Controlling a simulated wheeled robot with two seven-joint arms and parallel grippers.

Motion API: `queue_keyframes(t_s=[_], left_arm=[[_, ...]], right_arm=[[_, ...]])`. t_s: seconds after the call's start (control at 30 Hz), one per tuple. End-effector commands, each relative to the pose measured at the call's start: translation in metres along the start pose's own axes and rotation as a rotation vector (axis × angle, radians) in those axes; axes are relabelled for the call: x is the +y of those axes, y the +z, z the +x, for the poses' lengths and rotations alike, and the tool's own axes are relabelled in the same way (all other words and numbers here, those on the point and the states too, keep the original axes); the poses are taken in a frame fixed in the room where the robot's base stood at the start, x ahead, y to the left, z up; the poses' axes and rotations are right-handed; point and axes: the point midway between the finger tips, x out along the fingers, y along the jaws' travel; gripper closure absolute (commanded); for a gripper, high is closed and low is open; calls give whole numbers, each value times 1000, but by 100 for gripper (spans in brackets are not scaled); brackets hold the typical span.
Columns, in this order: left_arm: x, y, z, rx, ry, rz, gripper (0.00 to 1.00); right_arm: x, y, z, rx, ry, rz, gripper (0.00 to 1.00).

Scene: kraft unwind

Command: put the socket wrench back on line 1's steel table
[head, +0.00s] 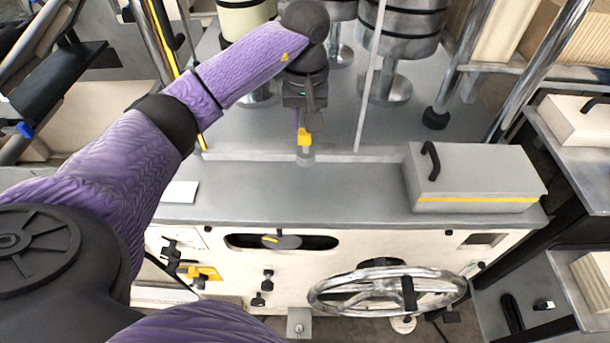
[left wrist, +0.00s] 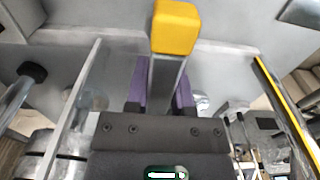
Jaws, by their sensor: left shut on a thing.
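My left gripper (head: 303,124) points down over the grey steel table (head: 290,195), near the raised strip along the table's back. It is shut on a tool with a yellow block-shaped end, which I take for the socket wrench (head: 304,139). In the left wrist view, the wrench (left wrist: 175,28) has a grey shaft between the purple fingers of my left gripper (left wrist: 163,88), with the yellow end beyond them. A small grey part shows below the yellow end in the head view; I cannot tell whether it touches the table. My right gripper is not in view.
A grey box with a black handle (head: 475,180) stands on the table's right end. A white card (head: 180,191) lies at the left. Metal rollers (head: 402,40) and a thin upright rod (head: 370,75) stand behind. A handwheel (head: 386,291) is on the front. The table's middle is clear.

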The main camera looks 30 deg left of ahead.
Motion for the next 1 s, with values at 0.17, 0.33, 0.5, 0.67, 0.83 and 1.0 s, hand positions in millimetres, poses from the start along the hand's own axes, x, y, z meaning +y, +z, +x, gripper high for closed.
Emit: queue_keyframes(t_s=[0.17, 0.33, 0.5, 0.67, 0.83, 1.0], left_arm=[[-1, 2, 43, -4, -3, -3, 100], [-1, 3, 68, -3, -2, -2, 100], [0, 3, 89, 0, 0, -1, 100], [0, 3, 88, 1, -1, -1, 100], [-1, 3, 91, 1, -1, -1, 58], [0, 3, 91, 1, -1, -1, 36]], right_arm=[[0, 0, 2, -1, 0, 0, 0], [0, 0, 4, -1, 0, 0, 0], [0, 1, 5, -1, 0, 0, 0], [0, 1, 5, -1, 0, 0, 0], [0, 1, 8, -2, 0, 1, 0], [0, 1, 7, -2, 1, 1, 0]])
